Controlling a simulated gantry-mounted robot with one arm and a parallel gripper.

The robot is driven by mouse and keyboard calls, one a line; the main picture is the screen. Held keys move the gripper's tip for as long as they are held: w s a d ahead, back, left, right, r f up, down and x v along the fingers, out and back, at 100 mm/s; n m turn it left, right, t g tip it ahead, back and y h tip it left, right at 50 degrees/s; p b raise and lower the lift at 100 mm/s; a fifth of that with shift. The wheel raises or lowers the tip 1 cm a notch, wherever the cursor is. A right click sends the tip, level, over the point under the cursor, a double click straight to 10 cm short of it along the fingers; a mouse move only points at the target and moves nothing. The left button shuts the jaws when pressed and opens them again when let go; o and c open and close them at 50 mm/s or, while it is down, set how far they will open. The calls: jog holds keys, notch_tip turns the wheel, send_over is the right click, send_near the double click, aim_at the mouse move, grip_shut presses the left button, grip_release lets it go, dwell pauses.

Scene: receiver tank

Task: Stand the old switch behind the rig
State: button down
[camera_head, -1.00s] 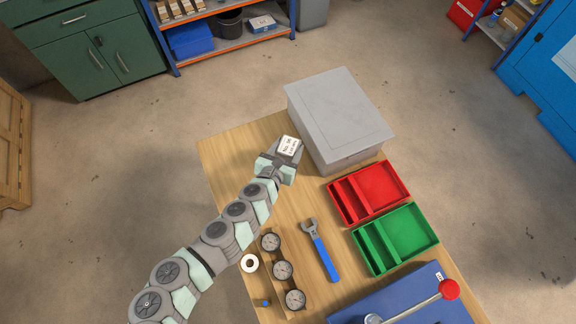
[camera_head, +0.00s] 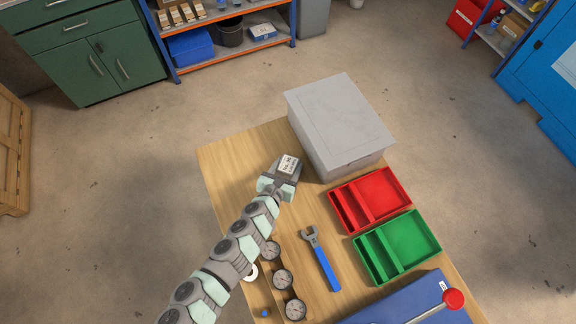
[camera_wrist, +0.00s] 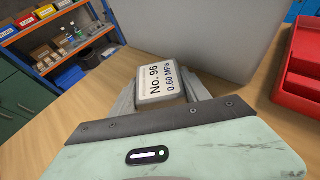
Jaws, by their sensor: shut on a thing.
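The switch is a small block with a white label (camera_head: 287,164) reading "No. 96" and "0.60 MPa" in the wrist view (camera_wrist: 163,80). My gripper (camera_head: 281,178) is shut on it, label facing up, over the far left part of the wooden table (camera_head: 237,150). In the wrist view the fingers (camera_wrist: 165,98) lie on both sides of it. I cannot tell whether it touches the table. A blue base (camera_head: 415,300) with a red-knobbed lever (camera_head: 453,299) stands at the table's near right, partly cut off; it may be the rig.
A grey lidded box (camera_head: 340,115) stands close right of my gripper. Red (camera_head: 349,207) and green (camera_head: 375,258) trays lie nearer, right. A blue-handled wrench (camera_head: 325,270) and several gauges (camera_head: 283,280) lie mid-table. A white tape roll (camera_head: 251,273) is partly behind my arm.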

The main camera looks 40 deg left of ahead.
jog(key=shift+f, duration=0.15)
jog(key=c, duration=0.5)
grip_release()
jog(key=shift+r, duration=0.2)
jog(key=v, duration=1.1)
jog(key=shift+r, duration=0.1)
jog(key=shift+o, duration=0.3)
jog(key=shift+s+d+r+p, duration=0.15)
jog(key=shift+s+p, duration=0.15)
jog(key=shift+s, duration=0.15)
